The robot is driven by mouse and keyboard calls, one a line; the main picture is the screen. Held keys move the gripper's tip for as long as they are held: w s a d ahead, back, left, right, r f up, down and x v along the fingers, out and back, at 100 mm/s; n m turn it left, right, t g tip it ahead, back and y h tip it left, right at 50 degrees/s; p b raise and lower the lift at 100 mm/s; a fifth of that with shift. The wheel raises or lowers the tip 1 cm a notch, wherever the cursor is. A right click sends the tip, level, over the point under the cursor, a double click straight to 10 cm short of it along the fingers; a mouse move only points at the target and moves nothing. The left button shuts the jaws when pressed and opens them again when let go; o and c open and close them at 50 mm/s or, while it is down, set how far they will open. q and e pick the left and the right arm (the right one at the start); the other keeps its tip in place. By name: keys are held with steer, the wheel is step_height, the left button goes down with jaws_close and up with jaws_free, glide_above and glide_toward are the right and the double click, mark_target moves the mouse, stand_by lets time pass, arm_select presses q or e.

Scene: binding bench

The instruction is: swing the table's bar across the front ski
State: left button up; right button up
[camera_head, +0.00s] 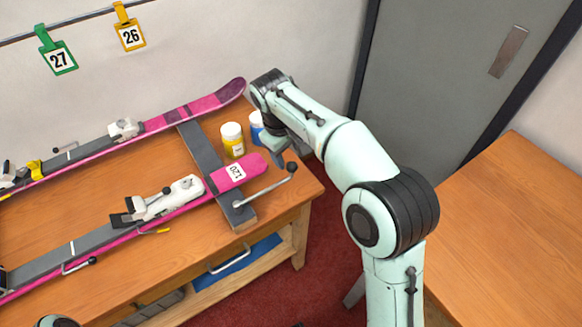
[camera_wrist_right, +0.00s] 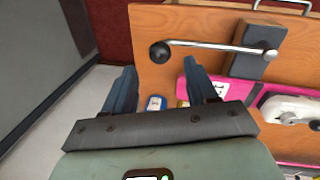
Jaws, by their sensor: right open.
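The table's bar (camera_head: 265,186) is a thin metal rod with a black ball knob (camera_head: 292,167). It is joined to the end of a grey crosspiece (camera_head: 205,160) and points right, beyond the front ski's tip, not across the ski. The bar also shows in the right wrist view (camera_wrist_right: 215,46). The front ski (camera_head: 190,205) is pink and grey with a white label and a white binding. My right gripper (camera_head: 278,155) is above the table's right end, near the knob. In the right wrist view its fingers (camera_wrist_right: 162,85) are apart and empty, with the knob beyond them.
A yellow-labelled jar (camera_head: 232,139) and a blue container (camera_head: 257,127) stand behind the front ski's tip, close to my right gripper. The rear ski (camera_head: 190,112) lies along the wall. A second wooden table (camera_head: 515,235) is at right. Red floor separates the tables.

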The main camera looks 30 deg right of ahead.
mark_target(291, 164)
steer(key=f, duration=0.2)
steer(key=d+f, duration=0.1)
steer(key=f, duration=0.2)
steer(key=f+b, duration=0.1)
steer(key=f, duration=0.1)
steer(key=shift+w+d+f, duration=0.15)
steer(key=shift+w+f, duration=0.05)
steer(key=shift+w, duration=0.15)
jaws_close()
